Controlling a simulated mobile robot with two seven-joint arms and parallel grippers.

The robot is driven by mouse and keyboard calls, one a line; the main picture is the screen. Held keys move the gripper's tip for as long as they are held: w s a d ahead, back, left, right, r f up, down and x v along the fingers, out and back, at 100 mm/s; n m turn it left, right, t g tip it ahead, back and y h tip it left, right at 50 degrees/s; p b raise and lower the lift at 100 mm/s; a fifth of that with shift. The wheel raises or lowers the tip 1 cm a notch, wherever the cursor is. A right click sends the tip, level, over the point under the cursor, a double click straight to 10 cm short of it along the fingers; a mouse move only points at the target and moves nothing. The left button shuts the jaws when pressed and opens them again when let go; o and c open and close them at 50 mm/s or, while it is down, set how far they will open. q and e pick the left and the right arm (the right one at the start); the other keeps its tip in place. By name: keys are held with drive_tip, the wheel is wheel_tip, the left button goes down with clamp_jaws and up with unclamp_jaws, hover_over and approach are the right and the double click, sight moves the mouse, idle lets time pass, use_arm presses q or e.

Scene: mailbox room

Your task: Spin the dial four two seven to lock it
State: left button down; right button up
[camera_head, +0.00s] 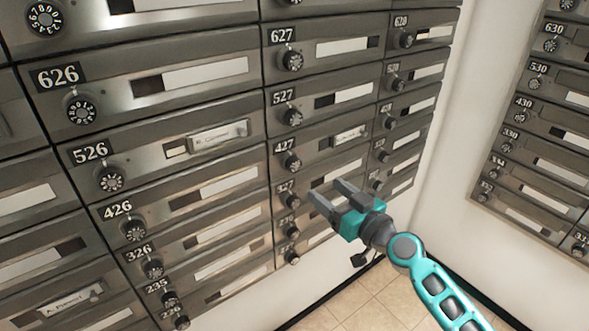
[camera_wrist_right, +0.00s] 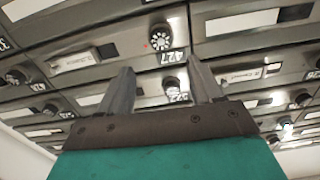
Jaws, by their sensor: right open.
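The mailbox 427 dial (camera_head: 291,162) is a round black knob with white marks, just right of and below the 427 label (camera_head: 285,144). In the right wrist view, which is upside down, the dial (camera_wrist_right: 161,38) shows with its label (camera_wrist_right: 174,57) and a small red mark beside it. The 427 door has a name tag (camera_head: 350,135). My right gripper (camera_head: 330,192) is open and empty, below and right of the dial in the head view, apart from it. In the wrist view its fingers (camera_wrist_right: 160,72) frame another dial (camera_wrist_right: 173,88). My left gripper is not in view.
Similar dials sit close by, including the 527 dial (camera_head: 292,117) above and the 426 dial (camera_head: 135,230) to the left. A second mailbox bank (camera_head: 545,130) stands at the right past a white wall corner (camera_head: 470,90). The tiled floor (camera_head: 365,300) is clear.

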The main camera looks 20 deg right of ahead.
sight(296, 167)
drive_tip(key=x, duration=1)
drive_tip(key=shift+w+a+f, duration=0.1)
drive_tip(key=shift+w+a, duration=0.05)
drive_tip(key=shift+w, duration=0.15)
drive_tip(key=c, duration=1.1)
